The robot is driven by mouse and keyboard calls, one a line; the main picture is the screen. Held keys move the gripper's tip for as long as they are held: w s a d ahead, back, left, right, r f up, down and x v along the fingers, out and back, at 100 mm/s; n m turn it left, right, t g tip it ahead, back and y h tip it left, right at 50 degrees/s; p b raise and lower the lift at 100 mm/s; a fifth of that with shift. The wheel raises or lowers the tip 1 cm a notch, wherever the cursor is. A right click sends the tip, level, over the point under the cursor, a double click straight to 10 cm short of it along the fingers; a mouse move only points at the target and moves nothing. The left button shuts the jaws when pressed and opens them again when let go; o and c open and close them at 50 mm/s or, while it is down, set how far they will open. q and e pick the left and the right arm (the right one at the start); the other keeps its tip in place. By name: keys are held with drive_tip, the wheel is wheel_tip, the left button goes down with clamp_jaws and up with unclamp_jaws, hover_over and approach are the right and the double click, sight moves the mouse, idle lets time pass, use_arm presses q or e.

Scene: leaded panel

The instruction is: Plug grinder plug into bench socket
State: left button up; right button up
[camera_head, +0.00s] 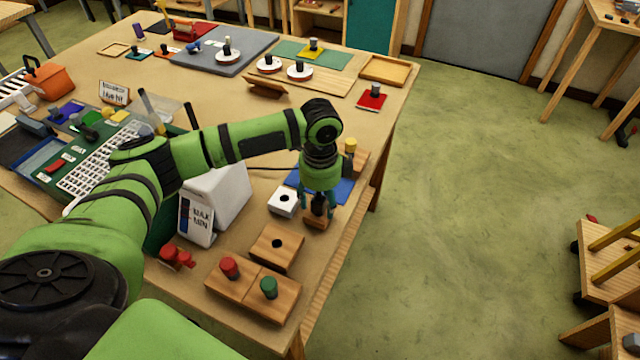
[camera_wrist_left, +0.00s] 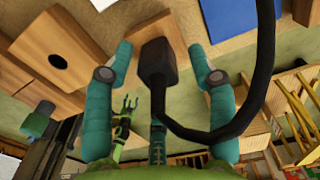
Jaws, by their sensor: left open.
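The black grinder plug (camera_head: 319,205) stands upright on a small wooden block (camera_head: 316,222) near the table's right edge. My left gripper (camera_head: 318,208) is open, pointing down, with its teal fingers on either side of the plug. In the left wrist view the plug (camera_wrist_left: 157,62) lies between the fingertips (camera_wrist_left: 160,68), with gaps on both sides, and its black cable (camera_wrist_left: 262,70) loops to the right. A white block with a dark hole (camera_head: 283,202), perhaps the bench socket, sits just left of the gripper. My right gripper is not in the head view.
A wooden block with a hole (camera_head: 277,246) and a wooden base with red and green knobs (camera_head: 252,290) lie nearer. A white machine (camera_head: 218,200) stands left; a blue mat (camera_head: 340,190) lies behind the gripper.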

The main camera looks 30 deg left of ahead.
use_arm(q)
drive_tip(key=shift+f, duration=0.55)
drive_tip(key=shift+c, duration=0.4)
clamp_jaws()
drive_tip(key=shift+r+p, duration=0.9)
drive_tip(key=shift+p, duration=0.4)
idle(0.7)
drive_tip(key=shift+r+p, duration=0.65)
drive_tip(key=shift+p, duration=0.25)
